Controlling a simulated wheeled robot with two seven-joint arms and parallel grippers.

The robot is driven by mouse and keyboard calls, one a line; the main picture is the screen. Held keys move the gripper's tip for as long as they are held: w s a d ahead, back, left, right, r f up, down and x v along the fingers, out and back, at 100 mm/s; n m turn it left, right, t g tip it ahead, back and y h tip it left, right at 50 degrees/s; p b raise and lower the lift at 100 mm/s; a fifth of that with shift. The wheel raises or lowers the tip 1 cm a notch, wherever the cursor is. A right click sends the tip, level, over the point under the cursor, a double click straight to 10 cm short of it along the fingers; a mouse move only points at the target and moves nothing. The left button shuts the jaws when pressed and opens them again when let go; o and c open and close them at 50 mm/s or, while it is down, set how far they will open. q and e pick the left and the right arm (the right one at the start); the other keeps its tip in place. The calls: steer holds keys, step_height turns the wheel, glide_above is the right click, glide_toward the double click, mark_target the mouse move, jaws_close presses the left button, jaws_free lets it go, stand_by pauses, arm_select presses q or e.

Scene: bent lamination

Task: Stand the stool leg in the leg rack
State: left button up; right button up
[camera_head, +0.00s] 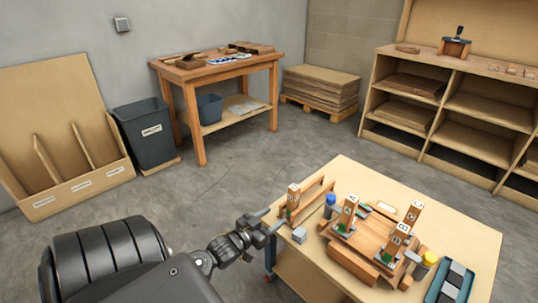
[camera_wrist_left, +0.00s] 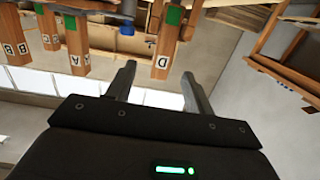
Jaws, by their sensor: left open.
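A wooden stool leg marked D (camera_head: 293,197), with a green patch low on it, stands upright at the left end of a low wooden railed frame (camera_head: 318,193) on the worktable; whether this is the leg rack I cannot tell. In the left wrist view, which is upside down, leg D (camera_wrist_left: 170,38) appears between my fingertips. My left gripper (camera_head: 274,218) is open and empty, just left of leg D, apparently apart from it. Several other marked legs, such as one (camera_head: 347,212) and another (camera_head: 398,240), stand upright around a wooden board (camera_head: 372,236). My right gripper is out of view.
A bin (camera_head: 147,140), workbench (camera_head: 232,62) and shelves (camera_head: 455,115) stand farther back. The floor between is clear.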

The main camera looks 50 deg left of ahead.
arm_select(q)
steer(key=s+d+f+g, duration=0.35)
steer(key=d+f, duration=0.25)
steer(key=f, duration=0.2)
steer(key=s+d+f+m+g, duration=0.1)
steer(key=s+d+f+g, duration=0.4)
steer(key=s+d, duration=0.2)
steer(key=s+d+f+m+g, duration=0.1)
steer(key=s+d+f+g, duration=0.4)
steer(key=s+d, duration=0.2)
steer(key=s, duration=0.2)
steer(key=shift+s+h, duration=0.3)
steer(key=shift+h, duration=0.1)
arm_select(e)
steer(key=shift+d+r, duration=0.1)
arm_select(q)
steer(key=shift+a+g, duration=0.1)
steer(key=shift+g, duration=0.15)
